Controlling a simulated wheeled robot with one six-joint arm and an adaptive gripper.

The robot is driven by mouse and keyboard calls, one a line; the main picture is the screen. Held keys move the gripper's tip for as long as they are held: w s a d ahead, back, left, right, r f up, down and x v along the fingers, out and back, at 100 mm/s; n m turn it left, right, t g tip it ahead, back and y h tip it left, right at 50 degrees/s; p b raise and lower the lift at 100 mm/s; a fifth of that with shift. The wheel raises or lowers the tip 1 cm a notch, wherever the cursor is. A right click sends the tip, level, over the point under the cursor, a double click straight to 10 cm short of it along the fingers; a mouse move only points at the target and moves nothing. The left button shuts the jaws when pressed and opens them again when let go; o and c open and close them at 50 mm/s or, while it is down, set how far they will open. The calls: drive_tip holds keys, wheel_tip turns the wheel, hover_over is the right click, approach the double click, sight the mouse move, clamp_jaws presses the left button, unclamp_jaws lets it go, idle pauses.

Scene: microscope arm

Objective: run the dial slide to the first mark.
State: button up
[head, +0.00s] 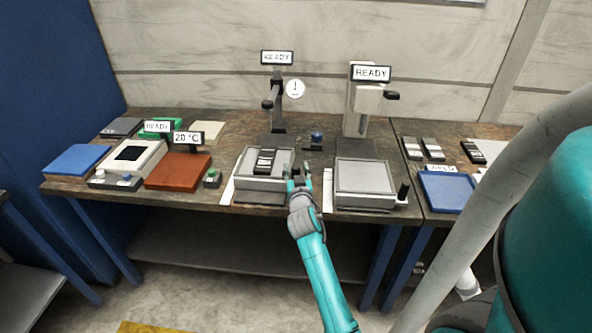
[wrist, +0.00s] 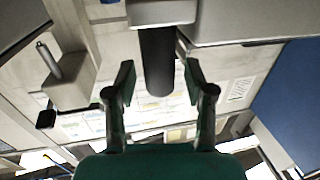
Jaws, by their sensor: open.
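The dial (head: 295,88) is a round white gauge on a dark upright stand at the back of the bench. Below it is a grey slide plate (head: 252,183) in a low frame, with a dark striped block (head: 264,161) on it. My gripper (head: 299,180) is at the plate's right front corner, fingers apart. In the wrist view, a dark round handle (wrist: 157,62) comes from a grey bracket (wrist: 160,12) and lies between the open fingers of my gripper (wrist: 158,84). A gap shows on each side of it. The marks are too small to make out.
A second stand (head: 359,108) and grey plate (head: 364,176) with a black knob (head: 403,192) stand close on the right. A red-brown plate (head: 177,172) lies to the left. A blue tray (head: 447,192) is farther right.

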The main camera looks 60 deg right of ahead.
drive_tip(key=v, duration=1.1)
drive_tip(key=shift+s+a, duration=0.25)
drive_tip(key=shift+a, duration=0.05)
